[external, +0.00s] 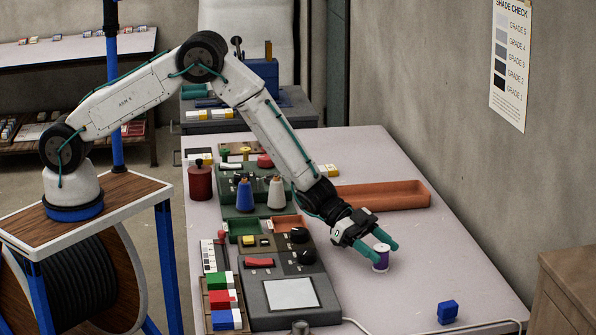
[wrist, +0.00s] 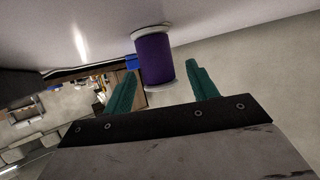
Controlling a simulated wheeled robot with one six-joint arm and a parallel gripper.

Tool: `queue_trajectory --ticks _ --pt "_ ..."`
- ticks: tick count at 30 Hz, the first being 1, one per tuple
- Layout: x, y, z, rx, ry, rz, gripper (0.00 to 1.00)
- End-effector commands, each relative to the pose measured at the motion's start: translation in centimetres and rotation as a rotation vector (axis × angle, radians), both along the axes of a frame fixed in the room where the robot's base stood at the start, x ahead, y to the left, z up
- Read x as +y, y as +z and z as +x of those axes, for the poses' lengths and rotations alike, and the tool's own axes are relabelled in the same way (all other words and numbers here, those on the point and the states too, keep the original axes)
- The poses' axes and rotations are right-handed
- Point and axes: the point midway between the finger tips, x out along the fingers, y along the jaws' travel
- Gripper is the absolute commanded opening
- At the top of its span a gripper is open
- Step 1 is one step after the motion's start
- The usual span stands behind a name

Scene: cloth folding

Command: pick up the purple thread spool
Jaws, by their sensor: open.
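The purple thread spool (external: 381,258) stands upright on the pale table (external: 440,285), toward its right side. It has white ends and purple thread. My gripper (external: 377,248) is low over the table at the spool, its green fingers apart. In the wrist view the spool (wrist: 155,61) shows large, in front of and between the two open fingertips (wrist: 160,72).
A blue block (external: 448,312) sits at the front right of the table. An orange tray (external: 385,195) lies behind the gripper. A control panel with a pale screen (external: 290,294) and colored blocks (external: 222,300) stand to the left. The table around the spool is clear.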

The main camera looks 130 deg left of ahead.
Motion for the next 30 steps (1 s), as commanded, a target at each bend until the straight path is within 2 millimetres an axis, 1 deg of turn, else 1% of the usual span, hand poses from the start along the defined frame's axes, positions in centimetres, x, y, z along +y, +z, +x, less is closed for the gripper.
queue_trajectory --ticks 3,9,10,11,12,14,15,22,24,26,30 --pt "0.0 -0.3 0.7 -0.001 0.0 0.0 0.58" --pt "0.0 -0.3 0.8 -0.001 0.001 0.0 0.58" --pt "0.0 -0.3 0.8 0.0 0.001 0.0 0.52" --pt "0.0 -0.3 0.8 0.0 0.001 0.0 0.44" --pt "0.0 -0.3 0.8 0.0 0.001 0.0 0.33" --pt "0.0 -0.3 0.8 0.0 0.001 0.0 0.16" --pt "0.0 -0.3 0.8 0.0 0.001 0.0 0.14" --pt "0.0 -0.2 0.8 0.0 0.001 0.0 0.14" --pt "0.0 0.1 0.8 -0.001 0.001 0.001 0.14" --pt "0.0 0.7 0.8 -0.002 0.0 0.002 0.14" --pt "0.0 3.1 0.8 -0.002 0.001 0.002 0.14"
